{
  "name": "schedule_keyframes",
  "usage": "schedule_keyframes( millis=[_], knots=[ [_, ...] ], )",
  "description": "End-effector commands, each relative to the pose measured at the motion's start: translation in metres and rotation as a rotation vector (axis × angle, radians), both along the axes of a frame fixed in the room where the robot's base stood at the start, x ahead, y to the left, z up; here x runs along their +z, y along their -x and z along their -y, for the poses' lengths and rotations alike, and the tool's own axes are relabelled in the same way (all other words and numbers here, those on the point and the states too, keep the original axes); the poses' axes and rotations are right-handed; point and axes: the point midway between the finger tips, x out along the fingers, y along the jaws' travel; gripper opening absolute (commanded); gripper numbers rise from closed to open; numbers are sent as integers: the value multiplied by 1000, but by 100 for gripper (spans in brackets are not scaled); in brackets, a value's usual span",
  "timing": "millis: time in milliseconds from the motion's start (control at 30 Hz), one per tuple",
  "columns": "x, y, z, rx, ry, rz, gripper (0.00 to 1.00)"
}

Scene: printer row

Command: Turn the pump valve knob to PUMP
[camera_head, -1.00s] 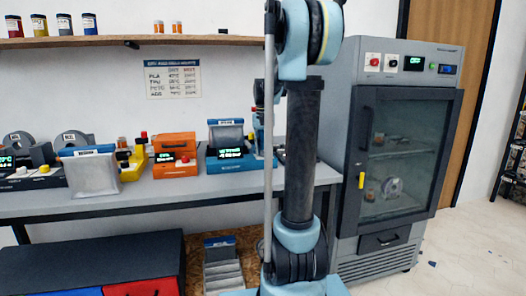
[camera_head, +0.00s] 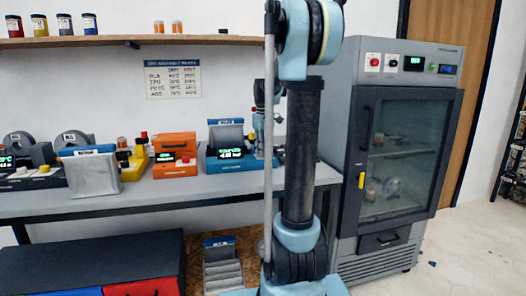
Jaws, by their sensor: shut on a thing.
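The pump unit is a blue box (camera_head: 228,163) with a lit green display (camera_head: 230,153), standing on the bench left of my arm. A grey bag with a label lies upright on top of it. My gripper (camera_head: 264,150) is at the unit's right side, low by the bench, and mostly hidden behind my pole and dark arm link. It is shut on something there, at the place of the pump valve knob. The knob itself and its marks are hidden, so its setting cannot be read. The display text is too small to read surely.
An orange box (camera_head: 175,155) and a yellow device (camera_head: 134,158) stand left of the pump unit. A grey bag (camera_head: 92,174) is farther left. A shelf (camera_head: 140,41) runs above. A dry cabinet (camera_head: 400,150) stands right. The bench front (camera_head: 190,187) is clear.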

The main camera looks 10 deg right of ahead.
Motion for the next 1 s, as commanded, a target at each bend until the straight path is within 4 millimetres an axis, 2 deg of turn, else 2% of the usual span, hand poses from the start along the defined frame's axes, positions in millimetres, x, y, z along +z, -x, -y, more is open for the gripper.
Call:
schedule_keyframes(
  millis=[200,500,1000],
  knots=[
    [1,-2,0,171,0,4,0],
    [1,-2,0,326,1,4,0],
    [1,-2,1,384,2,4,0]
  ],
)
